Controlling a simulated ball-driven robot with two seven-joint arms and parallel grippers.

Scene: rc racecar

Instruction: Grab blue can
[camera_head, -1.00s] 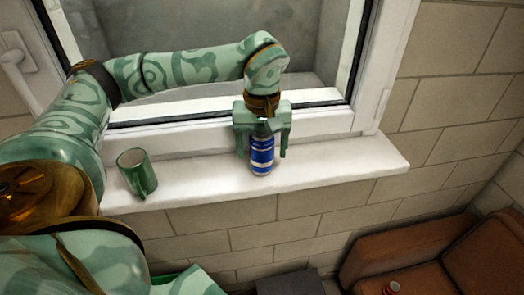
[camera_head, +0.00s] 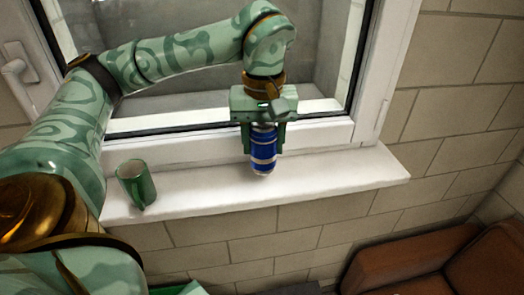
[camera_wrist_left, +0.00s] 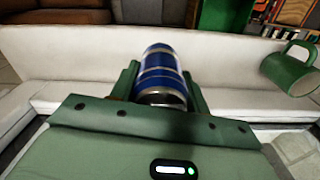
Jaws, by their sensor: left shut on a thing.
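The blue can (camera_head: 263,152) has silver bands and stands roughly upright at the white window sill, between the fingers of my left gripper (camera_head: 264,147). The left gripper points down and is shut on the can, one finger on each side. In the left wrist view the blue can (camera_wrist_left: 162,72) sits between the green fingers of the left gripper (camera_wrist_left: 163,85). I cannot tell whether the can's base touches the sill. My right gripper is not in view.
A green mug (camera_head: 136,184) stands on the white sill (camera_head: 330,177) to the left of the can; it also shows in the left wrist view (camera_wrist_left: 290,69). The window frame (camera_head: 325,128) is behind. The sill right of the can is clear. A brown sofa (camera_head: 415,262) is below right.

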